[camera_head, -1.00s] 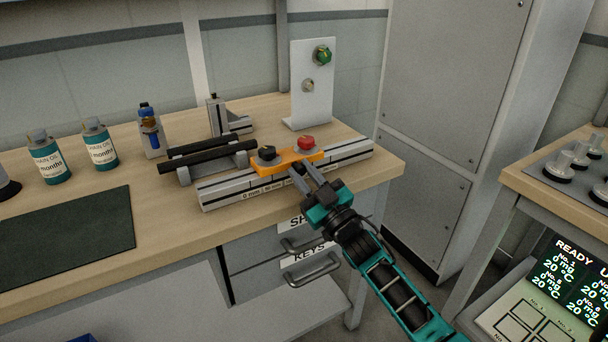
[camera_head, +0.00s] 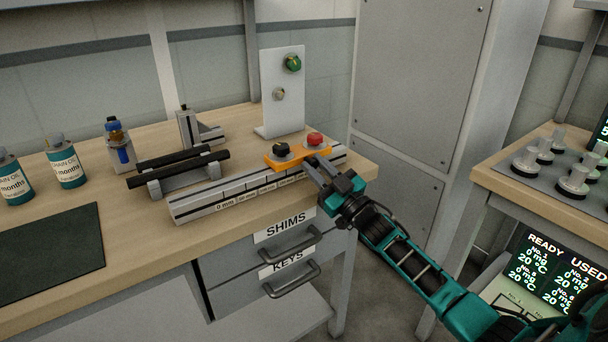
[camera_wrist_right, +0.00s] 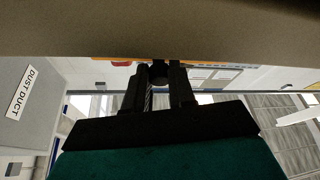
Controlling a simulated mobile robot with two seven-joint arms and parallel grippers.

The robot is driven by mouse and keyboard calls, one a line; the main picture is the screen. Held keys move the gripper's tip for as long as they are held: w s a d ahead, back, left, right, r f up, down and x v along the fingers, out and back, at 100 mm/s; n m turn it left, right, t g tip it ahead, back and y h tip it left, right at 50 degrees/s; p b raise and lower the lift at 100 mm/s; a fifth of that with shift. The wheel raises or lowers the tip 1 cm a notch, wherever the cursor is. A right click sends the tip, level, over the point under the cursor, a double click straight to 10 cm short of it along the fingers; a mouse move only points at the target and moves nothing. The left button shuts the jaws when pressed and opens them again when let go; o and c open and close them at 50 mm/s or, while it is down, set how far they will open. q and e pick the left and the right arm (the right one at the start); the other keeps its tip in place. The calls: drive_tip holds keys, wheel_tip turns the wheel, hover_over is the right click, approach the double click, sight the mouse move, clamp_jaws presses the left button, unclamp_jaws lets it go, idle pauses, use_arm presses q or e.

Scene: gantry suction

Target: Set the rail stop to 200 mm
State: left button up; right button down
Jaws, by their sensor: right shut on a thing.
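The orange rail stop (camera_head: 298,158) sits on the grey rail (camera_head: 196,206), on the right-hand half of its length. It carries a black knob (camera_head: 281,150) and a red knob (camera_head: 315,140). The scale on the rail's front face reads 0 mm at the left; the marks near the stop are too small to read. My right gripper (camera_head: 317,169) is at the front of the stop, shut on it. The right wrist view shows the fingers (camera_wrist_right: 160,82) around a small dark part under the orange edge (camera_wrist_right: 112,60). My left gripper is not in view.
Two black bars (camera_head: 176,168) on grey supports stand behind the rail's left part. Bottles (camera_head: 66,166) and a dark mat (camera_head: 50,250) are at left. Drawers (camera_head: 285,250) lie below the bench edge.

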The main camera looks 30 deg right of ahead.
drive_tip(key=c, duration=0.9)
unclamp_jaws()
drive_tip(key=shift+d, duration=0.35)
drive_tip(key=shift+c, duration=0.2)
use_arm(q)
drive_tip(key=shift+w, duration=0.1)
use_arm(e)
drive_tip(key=shift+a, duration=0.1)
drive_tip(key=shift+s+f, duration=0.1)
drive_tip(key=shift+s, duration=0.1)
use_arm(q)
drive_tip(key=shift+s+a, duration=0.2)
use_arm(e)
drive_tip(key=v, duration=1.2)
drive_tip(key=shift+s, duration=0.25)
use_arm(q)
drive_tip(key=shift+p, duration=0.3)
